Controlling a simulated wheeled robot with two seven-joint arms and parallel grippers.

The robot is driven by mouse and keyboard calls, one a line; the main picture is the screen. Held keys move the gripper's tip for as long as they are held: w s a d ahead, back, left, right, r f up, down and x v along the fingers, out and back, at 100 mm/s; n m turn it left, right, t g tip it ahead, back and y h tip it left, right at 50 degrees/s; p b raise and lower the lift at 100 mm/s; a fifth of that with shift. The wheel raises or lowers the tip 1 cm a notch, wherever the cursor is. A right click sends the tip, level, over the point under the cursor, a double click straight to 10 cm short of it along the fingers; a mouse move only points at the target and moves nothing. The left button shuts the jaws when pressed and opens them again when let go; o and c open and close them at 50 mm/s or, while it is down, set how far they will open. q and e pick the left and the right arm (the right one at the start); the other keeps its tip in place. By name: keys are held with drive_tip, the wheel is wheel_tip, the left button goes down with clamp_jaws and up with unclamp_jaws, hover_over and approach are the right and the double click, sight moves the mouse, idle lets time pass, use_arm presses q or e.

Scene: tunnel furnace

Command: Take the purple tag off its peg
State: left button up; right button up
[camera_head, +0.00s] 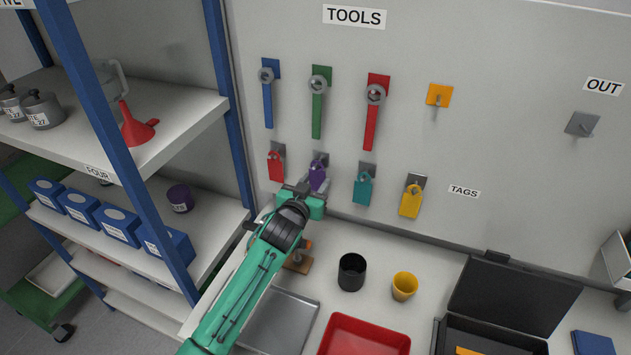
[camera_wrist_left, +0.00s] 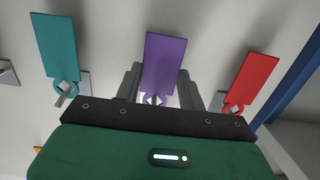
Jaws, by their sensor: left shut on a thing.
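The purple tag (camera_head: 317,173) is at its grey peg plate (camera_head: 321,157) in the lower row on the wall, second from the left. My left gripper (camera_head: 314,186) reaches up to it from below and is shut on it. In the left wrist view the purple tag (camera_wrist_left: 166,60) stands between the two fingers of my left gripper (camera_wrist_left: 160,82). The tag's ring end is partly hidden behind the gripper body there, so I cannot tell whether it still sits on the peg. My right gripper is not in view.
The red tag (camera_head: 276,165) hangs close on the left, the teal tag (camera_head: 363,188) on the right, then the yellow tag (camera_head: 411,200). Wrenches hang above, such as the green one (camera_head: 317,115). Below stand a black cup (camera_head: 351,272), yellow cup (camera_head: 404,286) and red tray (camera_head: 365,335).

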use_arm(q)
drive_tip(key=shift+s+r, duration=0.1)
drive_tip(key=shift+r, duration=0.15)
drive_tip(key=shift+s+a+p, duration=0.15)
drive_tip(key=shift+s+p, duration=0.2)
drive_tip(key=shift+p, duration=0.2)
drive_tip(key=shift+r+p+v, duration=0.2)
drive_tip(key=shift+p+v, duration=0.65)
drive_tip(key=shift+v, duration=0.4)
drive_tip(key=p, duration=0.3)
approach(317, 177)
drive_tip(key=s, duration=0.2)
drive_tip(key=shift+s+a+f, duration=0.3)
drive_tip(key=shift+a+f, duration=0.05)
drive_tip(key=shift+a, duration=0.15)
